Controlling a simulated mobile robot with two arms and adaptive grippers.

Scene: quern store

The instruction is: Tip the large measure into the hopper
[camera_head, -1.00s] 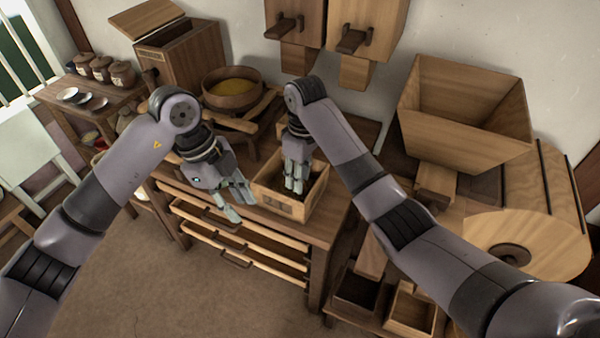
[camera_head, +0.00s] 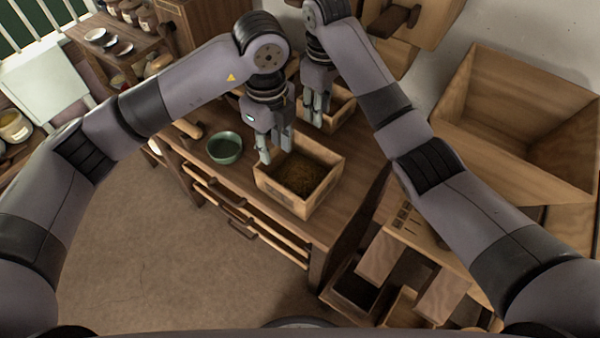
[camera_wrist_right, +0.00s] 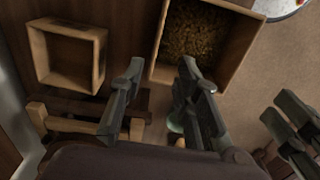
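The large measure (camera_head: 318,202), an open wooden box holding brown grain, stands upright on the workbench near its front edge; it also shows in the right wrist view (camera_wrist_right: 246,45). My left gripper (camera_head: 276,152) points down at its back left corner, with fingers apart; I cannot tell whether they touch it. My right gripper (camera_head: 315,112) is behind the measure, near a smaller wooden box (camera_head: 345,118). In the right wrist view its two fingers (camera_wrist_right: 165,85) are spread with nothing between them. The hopper (camera_head: 475,155), a large flared wooden bin, is at the right.
A green bowl (camera_head: 224,148) stands on the workbench left of the measure. The smaller box looks empty in the right wrist view (camera_wrist_right: 42,58). Wooden bins (camera_head: 352,290) stand low at the front right. Open floor (camera_head: 160,250) lies at the front left.

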